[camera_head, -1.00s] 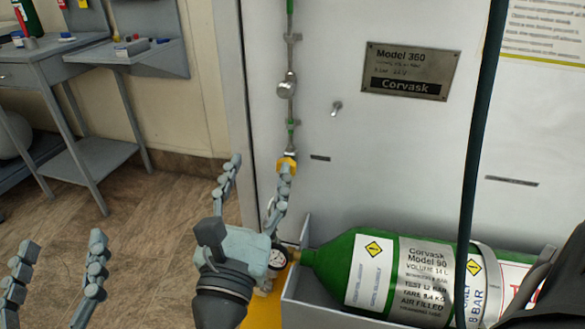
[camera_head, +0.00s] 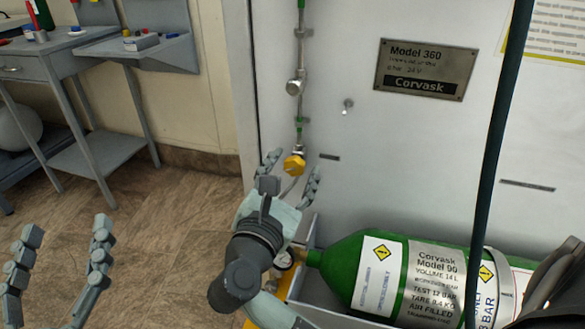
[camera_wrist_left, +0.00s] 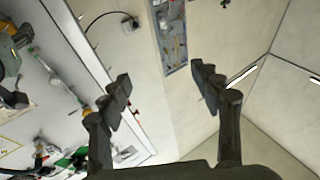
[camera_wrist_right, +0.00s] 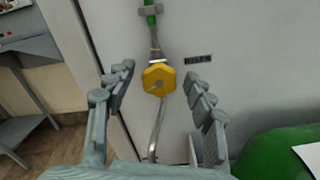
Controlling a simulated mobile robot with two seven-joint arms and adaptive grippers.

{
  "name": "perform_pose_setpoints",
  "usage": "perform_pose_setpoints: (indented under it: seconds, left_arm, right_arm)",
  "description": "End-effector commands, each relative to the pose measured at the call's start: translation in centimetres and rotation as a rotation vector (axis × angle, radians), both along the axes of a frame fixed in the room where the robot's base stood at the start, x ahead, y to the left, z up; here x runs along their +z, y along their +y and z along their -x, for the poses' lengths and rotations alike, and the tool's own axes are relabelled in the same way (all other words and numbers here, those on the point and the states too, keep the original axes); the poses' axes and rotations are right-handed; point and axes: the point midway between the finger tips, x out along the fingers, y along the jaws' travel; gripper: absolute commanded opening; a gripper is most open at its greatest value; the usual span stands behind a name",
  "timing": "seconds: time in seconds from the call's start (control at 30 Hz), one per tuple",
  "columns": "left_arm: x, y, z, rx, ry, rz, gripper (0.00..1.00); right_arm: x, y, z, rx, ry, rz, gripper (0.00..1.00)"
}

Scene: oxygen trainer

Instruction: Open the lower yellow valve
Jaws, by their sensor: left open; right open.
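The lower yellow valve (camera_head: 294,164) is a small knob on the thin vertical pipe on the white panel. In the right wrist view the yellow valve (camera_wrist_right: 159,78) is a faceted knob facing me, centred between the fingertips. My right gripper (camera_head: 292,162) is open, its fingers pointing up at the valve from below, one on each side. I see a gap on both sides and no contact. My left gripper (camera_head: 66,232) is open and empty at the lower left, far from the valve. The left wrist view shows its open fingers (camera_wrist_left: 160,80) with nothing between them.
A green cylinder (camera_head: 338,262) lies in a grey cradle right of my right gripper. A dark hose (camera_head: 490,150) hangs at the right.

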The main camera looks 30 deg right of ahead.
Motion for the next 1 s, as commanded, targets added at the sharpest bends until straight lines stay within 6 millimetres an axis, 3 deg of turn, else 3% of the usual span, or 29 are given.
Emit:
perform_pose_setpoints:
  seconds: [0.13,0.5,0.77,1.0]
  left_arm:
    - [0.0,0.0,0.0,0.000,0.000,0.000,0.64]
    - [0.0,0.0,0.0,0.000,-0.001,-0.001,0.64]
    - [-0.2,0.0,-0.1,0.002,0.017,-0.009,0.64]
    - [-4.2,1.3,-1.1,0.033,0.191,-0.100,0.64]
  right_arm:
    - [0.0,0.0,0.0,0.000,0.000,0.000,0.52]
    - [0.0,0.0,0.0,-0.001,0.000,0.000,0.06]
    - [0.0,0.0,0.1,-0.002,0.019,0.016,0.04]
    - [0.2,0.0,0.1,-0.003,0.110,0.093,0.04]
